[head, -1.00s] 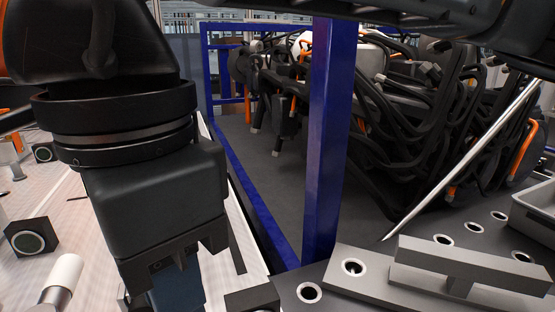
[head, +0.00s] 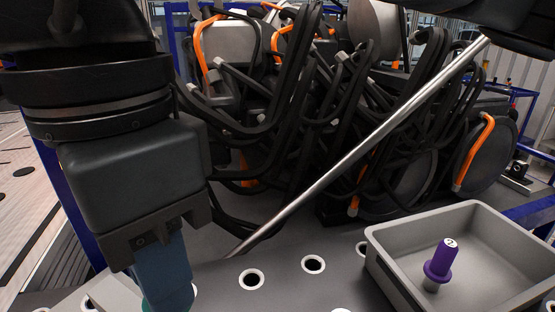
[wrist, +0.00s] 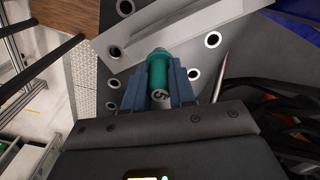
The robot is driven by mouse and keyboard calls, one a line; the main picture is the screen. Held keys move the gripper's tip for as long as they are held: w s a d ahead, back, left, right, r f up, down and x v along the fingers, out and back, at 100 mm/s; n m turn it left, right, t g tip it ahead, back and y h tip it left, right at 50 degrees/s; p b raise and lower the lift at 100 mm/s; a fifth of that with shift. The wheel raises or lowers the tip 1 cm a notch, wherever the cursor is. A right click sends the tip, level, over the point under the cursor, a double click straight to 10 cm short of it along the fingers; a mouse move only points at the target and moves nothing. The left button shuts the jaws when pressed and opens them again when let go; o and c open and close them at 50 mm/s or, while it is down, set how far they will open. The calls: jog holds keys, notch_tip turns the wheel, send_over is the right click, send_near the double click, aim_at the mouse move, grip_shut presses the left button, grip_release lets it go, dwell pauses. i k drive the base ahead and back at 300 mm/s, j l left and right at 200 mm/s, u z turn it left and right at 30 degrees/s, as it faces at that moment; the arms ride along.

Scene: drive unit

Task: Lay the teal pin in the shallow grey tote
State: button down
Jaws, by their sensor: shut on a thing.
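My gripper (wrist: 159,78) is shut on the teal pin (wrist: 158,68), which sits between its two blue-grey fingers in the wrist view. A grey end with a dark mark faces the wrist camera. In the head view my gripper (head: 165,275) hangs at the lower left, pointing down, and the pin is mostly hidden behind the fingers. The shallow grey tote (head: 395,264) is at the lower right of the head view, well to the right of my gripper. A purple pin (head: 441,262) with a numbered top stands inside it, left of its middle.
The grey deck (head: 285,285) has several white-rimmed holes between my gripper and the tote. A long shiny rod (head: 350,155) slants up to the right behind them. A dense bundle of black cables (head: 300,100) fills the back. The tote's right part is bare.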

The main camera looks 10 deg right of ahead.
aim_at(476, 269)
jog(key=l, duration=0.7)
jog(key=k+l+u, duration=0.1)
jog(key=l, duration=0.6)
jog(key=k+l, duration=0.1)
jog(key=l, duration=0.65)
jog(key=i, duration=0.3)
jog(key=j+u, duration=0.05)
